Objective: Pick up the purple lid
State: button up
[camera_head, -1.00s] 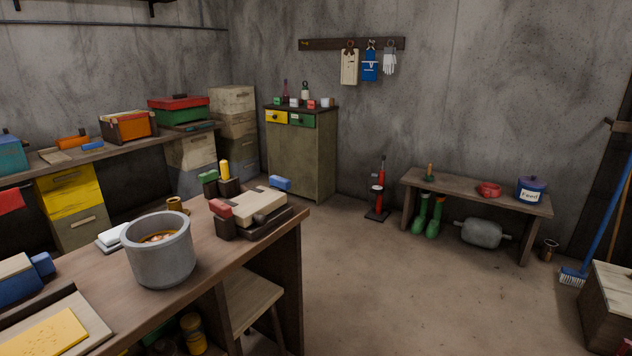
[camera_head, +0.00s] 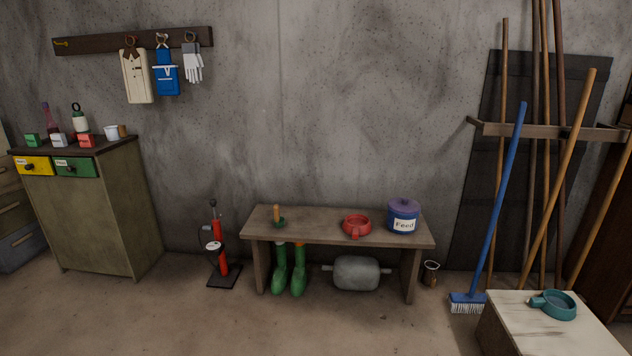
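The purple lid (camera_head: 404,204) sits on top of a blue pot labelled "Feed" (camera_head: 403,221). The pot stands upright at the right end of a low wooden bench (camera_head: 315,239) against the wall. The lid has a small knob on top and appears seated on the pot's rim. My gripper is not in view.
A wooden crate (camera_head: 545,328) stands at front right. Floor before the bench is clear.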

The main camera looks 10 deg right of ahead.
aim_at(401, 204)
jog(key=i+u, duration=0.25)
jog(key=i, duration=1.6)
jog(key=i+z, duration=0.75)
jog(key=i+j+z, duration=0.2)
jog(key=z, duration=0.2)
jog(key=i+j+z, duration=0.1)
jog(key=i+z, duration=0.3)
jog(key=i+j+z, duration=0.2)
jog(key=z, duration=0.2)
jog(key=i+j+z, duration=0.35)
jog(key=k+l, duration=0.05)
jog(key=l, duration=0.05)
